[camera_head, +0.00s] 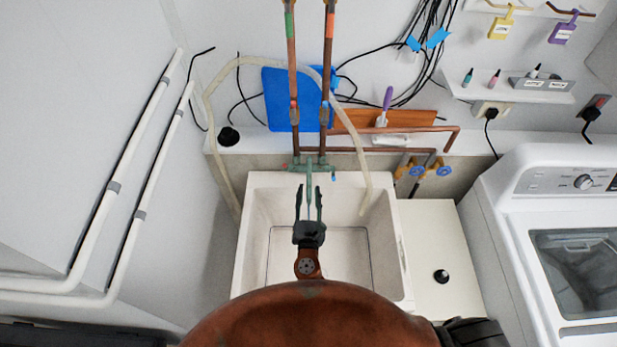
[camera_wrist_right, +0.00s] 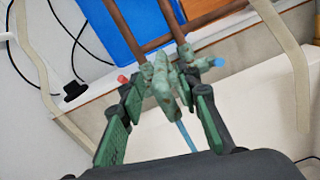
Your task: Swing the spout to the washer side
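The green faucet (camera_head: 311,164) sits at the back rim of the white sink (camera_head: 402,265), below two copper pipes. Its spout (camera_head: 309,183) points forward over the basin, roughly straight out from the wall. My right gripper (camera_head: 308,204) is over the sink, with its two fingers apart and pointing at the faucet. In the right wrist view, the faucet body (camera_wrist_right: 163,82) shows between and beyond the open fingers (camera_wrist_right: 160,125). A thin bluish rod (camera_wrist_right: 187,136) also lies between them. I cannot tell whether either finger touches the spout. My left gripper is out of view.
The washer (camera_head: 520,195) stands at the right, past a pale cabinet top (camera_head: 435,235) with a black knob (camera_head: 441,276). A pale hose (camera_head: 367,185) hangs into the sink's right side. White pipes (camera_head: 125,180) run along the left wall.

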